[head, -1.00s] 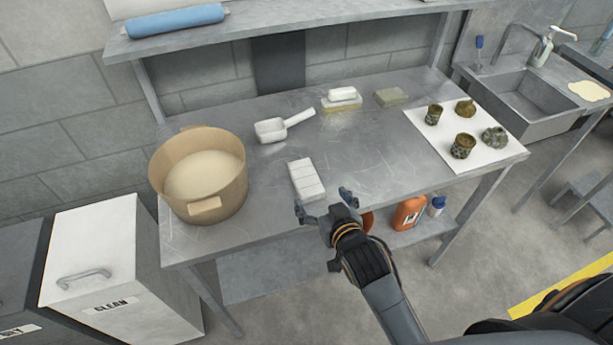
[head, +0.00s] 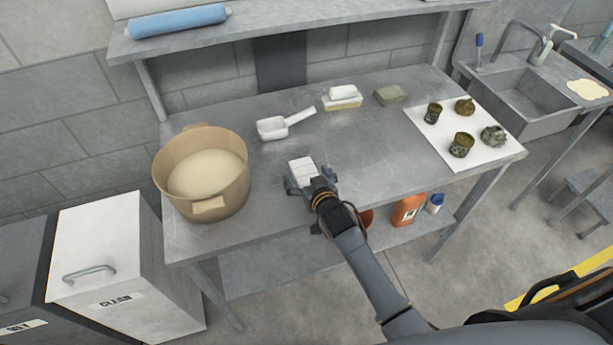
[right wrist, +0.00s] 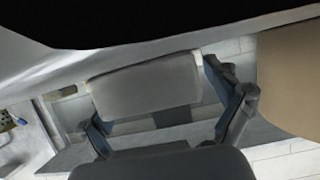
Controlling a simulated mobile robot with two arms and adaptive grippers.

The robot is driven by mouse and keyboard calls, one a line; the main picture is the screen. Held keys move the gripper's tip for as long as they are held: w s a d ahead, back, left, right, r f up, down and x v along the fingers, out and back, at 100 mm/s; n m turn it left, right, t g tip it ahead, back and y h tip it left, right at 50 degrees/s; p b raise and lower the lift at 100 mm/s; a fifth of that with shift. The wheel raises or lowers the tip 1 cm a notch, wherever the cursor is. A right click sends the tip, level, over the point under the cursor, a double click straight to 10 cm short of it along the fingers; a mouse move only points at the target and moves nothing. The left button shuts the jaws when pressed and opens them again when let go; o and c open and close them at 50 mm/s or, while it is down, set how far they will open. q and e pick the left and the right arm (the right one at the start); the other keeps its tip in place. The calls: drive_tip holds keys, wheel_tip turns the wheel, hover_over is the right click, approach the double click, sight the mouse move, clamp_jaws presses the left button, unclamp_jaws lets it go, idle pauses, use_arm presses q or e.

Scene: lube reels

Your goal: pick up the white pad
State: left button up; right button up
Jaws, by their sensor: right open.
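The white pad (head: 302,166) lies on the metal table near its front edge, left of centre; it has a grooved white top. My right gripper (head: 310,179) is open at the pad's near end, with one finger on each side, and hides the pad's near part. In the right wrist view the pad (right wrist: 145,86) shows as a shaded grey-white block between the two spread fingers of the gripper (right wrist: 168,118). I cannot tell whether either finger touches it. My left gripper is not in view.
A tan pot (head: 232,183) stands left of the pad. Behind are a white scoop (head: 273,128), a white block (head: 343,91) on a yellowish block (head: 341,103), and a grey-green block (head: 391,95). Dark greasy parts sit on a white sheet (head: 428,138) at right. The table's right middle is clear.

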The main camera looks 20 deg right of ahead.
drive_tip(key=shift+c, duration=0.9)
drive_tip(key=c, duration=1)
drive_tip(key=shift+o, duration=0.2)
drive_tip(key=shift+r, duration=0.1)
